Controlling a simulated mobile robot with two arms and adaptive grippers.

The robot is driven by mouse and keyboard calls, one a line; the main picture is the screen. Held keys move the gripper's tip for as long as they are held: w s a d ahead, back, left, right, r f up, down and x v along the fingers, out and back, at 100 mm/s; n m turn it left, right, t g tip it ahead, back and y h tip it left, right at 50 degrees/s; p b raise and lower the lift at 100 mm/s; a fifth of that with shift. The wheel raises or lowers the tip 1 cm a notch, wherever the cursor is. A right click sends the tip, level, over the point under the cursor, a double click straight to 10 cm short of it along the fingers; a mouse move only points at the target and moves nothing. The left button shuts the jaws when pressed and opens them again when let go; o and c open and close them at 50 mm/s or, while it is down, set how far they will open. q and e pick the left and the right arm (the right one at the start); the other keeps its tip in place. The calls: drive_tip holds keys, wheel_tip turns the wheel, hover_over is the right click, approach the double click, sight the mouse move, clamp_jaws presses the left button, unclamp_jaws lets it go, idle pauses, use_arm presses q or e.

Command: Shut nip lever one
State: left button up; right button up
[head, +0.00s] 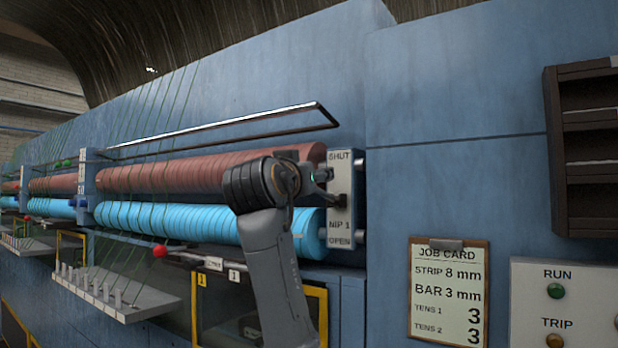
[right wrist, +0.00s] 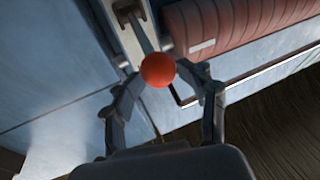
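The nip 1 plate (head: 341,225) is a pale upright plate on the blue machine, marked SHUT at the top and OPEN at the bottom. In the right wrist view, a lever with a red ball knob (right wrist: 158,70) reaches out from the plate. My right gripper (right wrist: 162,76) is open, with its fingers on either side of the knob and small gaps showing. In the head view, my right gripper (head: 320,178) is in front of the plate's upper half, and the knob is hidden or too small to tell. My left gripper is not in view.
Dark red rollers (head: 150,176) lie above blue rollers (head: 165,220), left of the plate, with a metal guard bar (head: 220,122) above. Another red ball (head: 160,251) sits lower left. A job card (head: 447,292), a RUN/TRIP panel (head: 585,290) and a dark rack (head: 565,150) are to the right.

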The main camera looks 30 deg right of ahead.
drive_tip(key=shift+w+f, duration=0.15)
drive_tip(key=shift+f, duration=0.1)
drive_tip(key=shift+s+a, duration=0.2)
drive_tip(key=shift+a, duration=0.1)
drive_tip(key=v, duration=1.1)
drive_tip(key=shift+s, duration=0.3)
drive_tip(key=shift+a+r, duration=0.1)
